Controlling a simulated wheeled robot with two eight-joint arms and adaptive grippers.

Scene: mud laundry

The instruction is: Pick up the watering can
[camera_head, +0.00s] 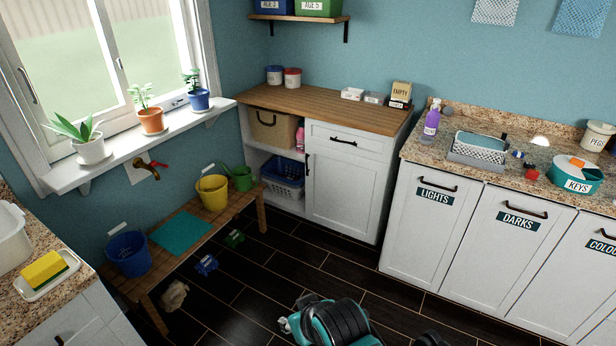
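The green watering can (241,178) stands at the far end of the low wooden bench (190,228), against the blue wall and behind the yellow bucket (212,189). Its spout points up to the left, and the bucket is close in front of it. Neither of my grippers can be made out in the head view.
A blue bucket (128,254) and a teal mat (181,233) are on the bench. Small blue (206,265) and green (234,238) items lie on the floor by it. A teal and black machine (332,322) is at the bottom. Dark floor between is mostly clear.

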